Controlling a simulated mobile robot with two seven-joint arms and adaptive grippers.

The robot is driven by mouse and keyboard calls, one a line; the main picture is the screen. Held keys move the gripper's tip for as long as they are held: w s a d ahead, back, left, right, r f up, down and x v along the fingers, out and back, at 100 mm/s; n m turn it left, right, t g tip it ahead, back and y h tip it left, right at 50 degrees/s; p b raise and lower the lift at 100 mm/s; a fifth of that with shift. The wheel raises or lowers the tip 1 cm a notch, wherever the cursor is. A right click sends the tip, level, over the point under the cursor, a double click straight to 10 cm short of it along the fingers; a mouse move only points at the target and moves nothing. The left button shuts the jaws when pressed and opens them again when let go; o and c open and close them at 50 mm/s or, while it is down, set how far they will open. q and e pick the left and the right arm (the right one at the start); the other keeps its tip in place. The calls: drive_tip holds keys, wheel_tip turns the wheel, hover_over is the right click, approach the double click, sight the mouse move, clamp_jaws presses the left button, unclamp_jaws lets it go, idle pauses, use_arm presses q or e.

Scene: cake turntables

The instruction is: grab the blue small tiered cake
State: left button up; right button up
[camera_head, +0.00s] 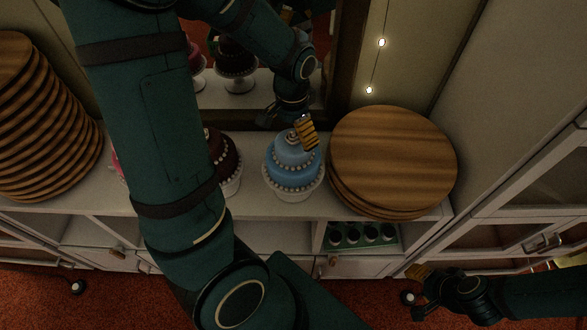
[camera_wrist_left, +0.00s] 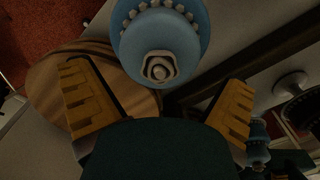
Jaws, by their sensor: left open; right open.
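The blue small tiered cake (camera_head: 291,165) stands upright on a white stand on the white counter in the head view. In the left wrist view the same cake (camera_wrist_left: 160,45) is at the top middle, its top ornament facing the camera. My left gripper (camera_head: 304,131) is at the top tier of the cake in the head view. In the left wrist view its two yellow-padded fingers (camera_wrist_left: 160,100) are spread wide, with nothing between the pads and the cake beyond them. My right gripper (camera_head: 418,290) is low at the right, open and empty, away from the counter.
A stack of round wooden boards (camera_head: 392,155) stands close to the right of the cake. A dark brown cake (camera_head: 224,160) stands to its left, partly hidden by my left arm. More wooden boards (camera_head: 40,120) are stacked at far left. A mirror (camera_head: 260,95) is behind.

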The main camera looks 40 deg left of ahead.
sight(293, 163)
use_arm(q)
drive_tip(key=f+b, duration=0.1)
drive_tip(key=f, duration=0.4)
drive_tip(key=shift+w+f, duration=0.1)
drive_tip(key=shift+w, duration=0.1)
drive_tip(key=c, duration=1.2)
